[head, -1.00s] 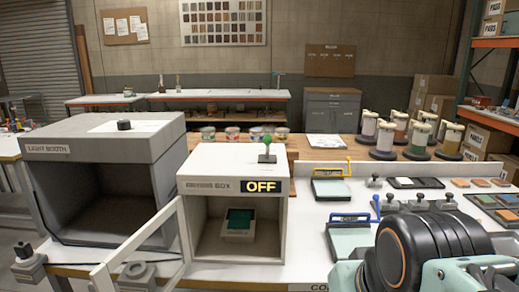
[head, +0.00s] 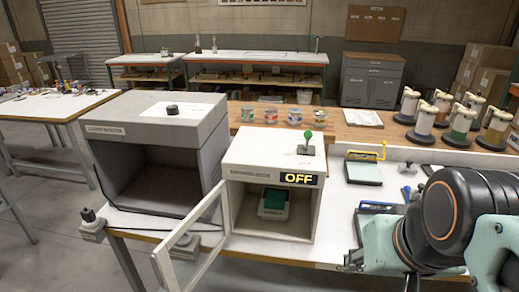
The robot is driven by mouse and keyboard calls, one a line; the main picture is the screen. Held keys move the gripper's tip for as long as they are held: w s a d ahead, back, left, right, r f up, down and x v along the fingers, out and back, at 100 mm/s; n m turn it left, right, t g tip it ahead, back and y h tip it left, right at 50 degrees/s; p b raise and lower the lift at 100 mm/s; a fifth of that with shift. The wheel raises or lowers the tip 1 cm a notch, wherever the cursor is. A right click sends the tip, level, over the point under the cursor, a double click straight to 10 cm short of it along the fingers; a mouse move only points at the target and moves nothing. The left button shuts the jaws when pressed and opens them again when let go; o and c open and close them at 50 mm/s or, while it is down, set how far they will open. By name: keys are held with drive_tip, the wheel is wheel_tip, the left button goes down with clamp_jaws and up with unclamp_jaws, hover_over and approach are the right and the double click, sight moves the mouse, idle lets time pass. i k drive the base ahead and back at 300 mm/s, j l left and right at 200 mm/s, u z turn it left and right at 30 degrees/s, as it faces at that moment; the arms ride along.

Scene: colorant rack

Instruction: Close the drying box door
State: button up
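The drying box (head: 275,160) is a white box on the workbench, with a dark display reading OFF and a green-knobbed lever (head: 308,136) on top. Its door (head: 190,245) is a pale frame with a clear pane. The door stands wide open, swung out toward the front left from the box's left edge. Inside the box lies a small tray with a dark green panel (head: 274,202). My arm shows at the right, right of the box and apart from the door. My gripper's fingertips are not visible.
A grey light booth (head: 160,130) stands close to the left of the drying box. Several paint cans (head: 270,116) stand behind it. A tray with a yellow handle (head: 363,170) and a blue-handled tool (head: 378,208) lie to the right.

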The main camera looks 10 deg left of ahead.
sight(161, 255)
drive_tip(key=j+z, duration=0.2)
drive_tip(key=j, duration=0.6)
drive_tip(key=j+z, duration=0.15)
drive_tip(key=j, duration=0.7)
drive_tip(key=k+j+z, duration=0.2)
drive_tip(key=j, duration=0.6)
drive_tip(key=k+j+u, duration=0.3)
drive_tip(key=k+j+z, duration=0.1)
drive_tip(key=j, duration=0.2)
drive_tip(key=k+j+z, duration=0.1)
drive_tip(key=i+l+u, duration=0.2)
drive_tip(key=u, duration=0.15)
